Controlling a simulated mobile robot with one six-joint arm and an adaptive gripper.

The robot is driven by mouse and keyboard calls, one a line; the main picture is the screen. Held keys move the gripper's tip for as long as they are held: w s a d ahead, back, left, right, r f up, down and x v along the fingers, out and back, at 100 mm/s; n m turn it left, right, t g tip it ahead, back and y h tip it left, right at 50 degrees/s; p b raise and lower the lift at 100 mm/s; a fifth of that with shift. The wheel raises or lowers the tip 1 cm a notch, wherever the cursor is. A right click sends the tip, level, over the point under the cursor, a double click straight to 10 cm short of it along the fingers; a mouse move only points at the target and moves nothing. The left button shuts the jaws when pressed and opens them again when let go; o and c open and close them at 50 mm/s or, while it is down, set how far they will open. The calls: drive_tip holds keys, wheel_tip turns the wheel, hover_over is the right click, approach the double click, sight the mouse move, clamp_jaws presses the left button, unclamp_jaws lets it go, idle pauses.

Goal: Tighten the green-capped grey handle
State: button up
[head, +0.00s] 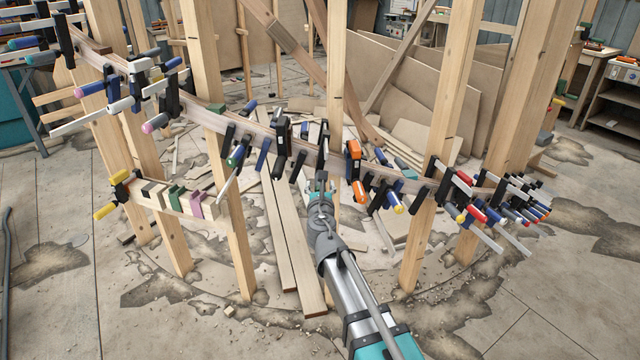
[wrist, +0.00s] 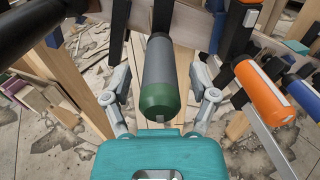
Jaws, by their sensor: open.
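The green-capped grey handle (wrist: 160,78) shows large in the wrist view, its green end toward me and its far end running up to a dark clamp bar. My gripper (wrist: 160,74) is open, with one finger on each side of the handle. Small gaps seem to show between the fingers and the handle, so I see no clear contact. In the head view my gripper (head: 321,190) is at the middle of the curved wooden stringer (head: 265,136), and it mostly hides the handle there.
An orange clamp handle (wrist: 264,93) stands close to the right of my gripper; it also shows in the head view (head: 354,158). Several other clamps crowd the stringer on both sides. Upright wooden posts (head: 428,190) stand around. A small shelf with coloured blocks (head: 176,196) is at left.

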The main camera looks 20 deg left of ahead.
drive_tip(key=shift+w+a, duration=0.25)
drive_tip(key=shift+w, duration=0.4)
clamp_jaws()
